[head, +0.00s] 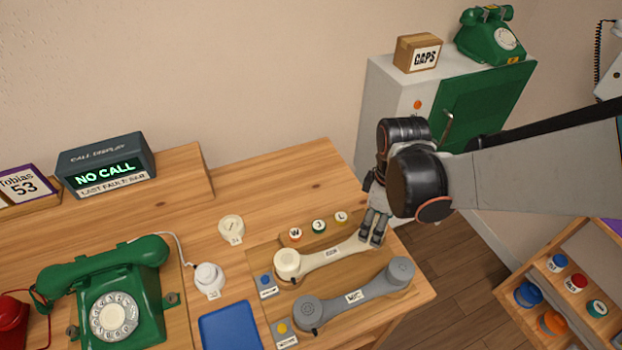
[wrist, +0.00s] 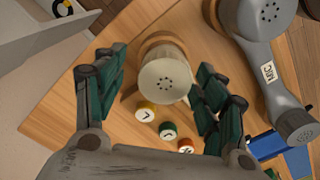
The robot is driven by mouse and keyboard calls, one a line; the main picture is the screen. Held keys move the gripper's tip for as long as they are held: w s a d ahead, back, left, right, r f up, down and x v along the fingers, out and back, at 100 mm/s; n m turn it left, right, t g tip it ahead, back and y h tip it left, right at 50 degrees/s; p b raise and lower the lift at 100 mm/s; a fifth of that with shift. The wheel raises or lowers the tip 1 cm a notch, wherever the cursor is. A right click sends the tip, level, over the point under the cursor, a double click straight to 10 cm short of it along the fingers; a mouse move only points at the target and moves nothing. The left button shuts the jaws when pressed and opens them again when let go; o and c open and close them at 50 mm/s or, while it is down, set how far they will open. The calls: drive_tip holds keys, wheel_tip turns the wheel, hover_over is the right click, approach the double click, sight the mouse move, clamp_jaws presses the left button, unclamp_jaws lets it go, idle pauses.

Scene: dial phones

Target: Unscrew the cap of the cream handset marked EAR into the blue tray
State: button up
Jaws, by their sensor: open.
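The cream handset (head: 318,257) lies on a wooden board at the table's right; its small label is hard to read. Its near-left end is bare in the head view, and my gripper hides its right end. In the wrist view its round cream cap (wrist: 163,82), with small holes, faces the camera. My gripper (head: 374,238) points down over that end. In the wrist view my gripper (wrist: 160,68) is open, with one finger on each side of the cap and visible gaps; contact is not seen. The blue tray (head: 230,328) lies empty at the table's front, left of the board.
A grey handset (head: 350,298) marked MIC lies parallel in front. Three lettered round pieces (head: 318,226) sit behind the cream handset. A green dial phone (head: 112,300) and a white cap-like piece (head: 207,276) stand left. A cabinet (head: 390,95) stands behind; a rack (head: 570,285) stands right.

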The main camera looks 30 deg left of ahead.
drive_tip(key=shift+s+a+r, duration=0.1)
drive_tip(key=shift+s+a, duration=0.15)
drive_tip(key=shift+s, duration=0.2)
drive_tip(key=shift+s+a, duration=0.1)
drive_tip(key=shift+s, duration=0.05)
drive_tip(key=c, duration=1)
drive_tip(key=n, duration=0.2)
drive_tip(key=shift+w+n, duration=0.3)
drive_tip(key=n, duration=0.4)
drive_tip(key=shift+b, duration=0.3)
drive_tip(key=shift+n, duration=0.4)
